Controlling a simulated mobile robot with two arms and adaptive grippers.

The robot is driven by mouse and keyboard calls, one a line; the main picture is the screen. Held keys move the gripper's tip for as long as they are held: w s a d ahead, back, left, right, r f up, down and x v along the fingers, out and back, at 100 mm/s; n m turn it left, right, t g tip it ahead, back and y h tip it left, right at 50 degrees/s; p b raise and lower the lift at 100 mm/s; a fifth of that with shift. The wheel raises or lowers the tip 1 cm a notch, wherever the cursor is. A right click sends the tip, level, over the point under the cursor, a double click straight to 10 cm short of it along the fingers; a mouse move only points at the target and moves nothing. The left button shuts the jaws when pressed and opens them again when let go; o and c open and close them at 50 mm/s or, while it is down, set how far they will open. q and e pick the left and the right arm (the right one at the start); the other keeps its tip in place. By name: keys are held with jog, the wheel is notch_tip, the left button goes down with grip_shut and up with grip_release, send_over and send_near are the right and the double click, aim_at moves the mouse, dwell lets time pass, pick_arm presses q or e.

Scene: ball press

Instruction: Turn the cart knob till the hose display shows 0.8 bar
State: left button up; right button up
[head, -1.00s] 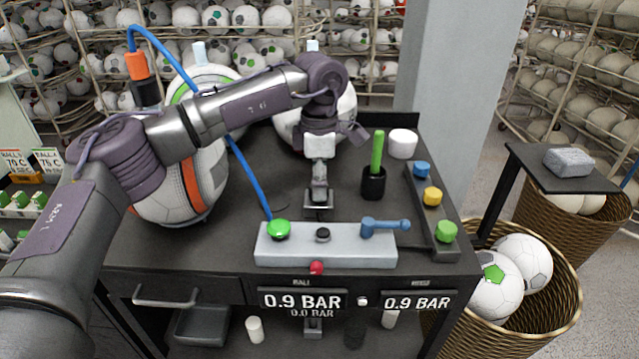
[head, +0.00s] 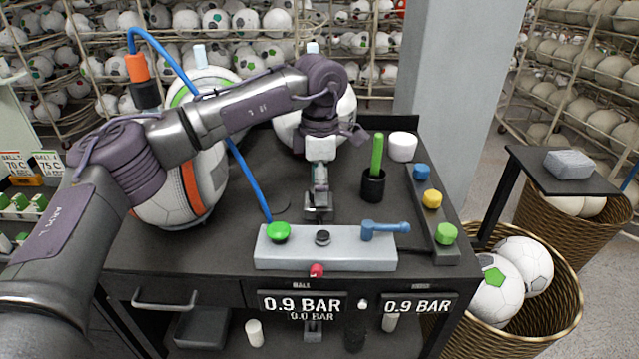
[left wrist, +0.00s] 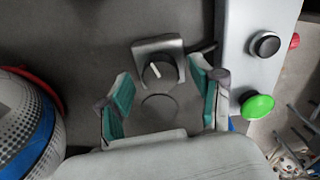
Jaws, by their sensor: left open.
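The cart knob (left wrist: 158,72) is a dark round dial with a white pointer line, on a square grey mount on the cart top. It shows clearly in the left wrist view; in the head view my gripper mostly covers it. My left gripper (head: 318,208) is open above it and points down. In the left wrist view, its teal fingertips (left wrist: 163,98) are spread to either side of the knob's near edge, with nothing held. The hose display (head: 419,304) at the front right reads 0.9 BAR. The ball display (head: 302,303) also reads 0.9 BAR. My right gripper is not in view.
A grey panel (head: 340,260) with a green button (head: 278,232), a black button (head: 322,237) and a blue lever (head: 385,228) lies in front of my gripper. A black cup (head: 373,187) with a green stick stands to its right. A ball (head: 185,185) stands at left.

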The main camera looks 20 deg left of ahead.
pick_arm(q)
jog(key=shift+r, duration=0.1)
notch_tip(320, 180, up, 12)
dwell(0.5)
